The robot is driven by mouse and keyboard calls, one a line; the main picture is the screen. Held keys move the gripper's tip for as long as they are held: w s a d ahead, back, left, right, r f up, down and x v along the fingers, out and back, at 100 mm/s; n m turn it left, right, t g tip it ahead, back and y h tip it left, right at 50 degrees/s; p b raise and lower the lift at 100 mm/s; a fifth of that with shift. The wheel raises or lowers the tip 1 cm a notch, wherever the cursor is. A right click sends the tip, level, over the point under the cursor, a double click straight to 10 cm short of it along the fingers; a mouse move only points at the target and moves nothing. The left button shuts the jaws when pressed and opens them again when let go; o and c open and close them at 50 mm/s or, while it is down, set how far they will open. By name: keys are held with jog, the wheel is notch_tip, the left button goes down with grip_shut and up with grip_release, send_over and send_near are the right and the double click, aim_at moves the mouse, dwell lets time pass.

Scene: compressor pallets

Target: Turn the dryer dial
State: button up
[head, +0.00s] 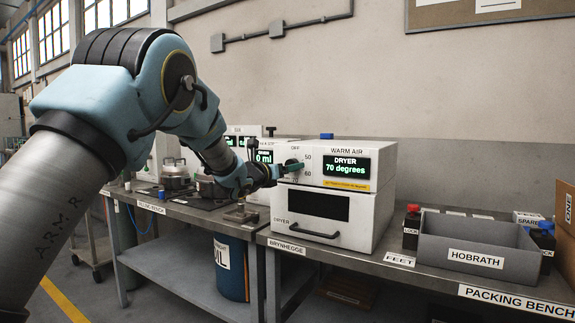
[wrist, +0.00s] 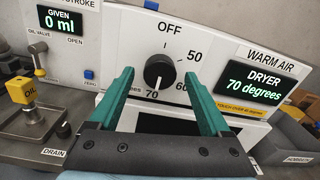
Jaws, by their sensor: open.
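The dryer (head: 335,215) is a white box on the bench, with a green display reading "70 degrees" in both views. In the wrist view its black round dial (wrist: 159,70) sits on the front panel, with OFF, 50, 60 and 70 marked around it. The dial's white mark points down towards 70. My gripper (wrist: 159,76) is open, with one green finger left and one right of the dial in the picture. I cannot tell whether the tips reach around it. In the head view my gripper (head: 292,166) is close to the panel and hides the dial.
A grey HOBRATH tray (head: 475,258) and red-capped bottle (head: 412,228) are to the right. The dryer's drawer handle (head: 306,232) sticks out below.

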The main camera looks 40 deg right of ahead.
jog(key=shift+w+d, duration=0.1)
jog(key=shift+d, duration=0.05)
grip_shut()
dwell(0.6)
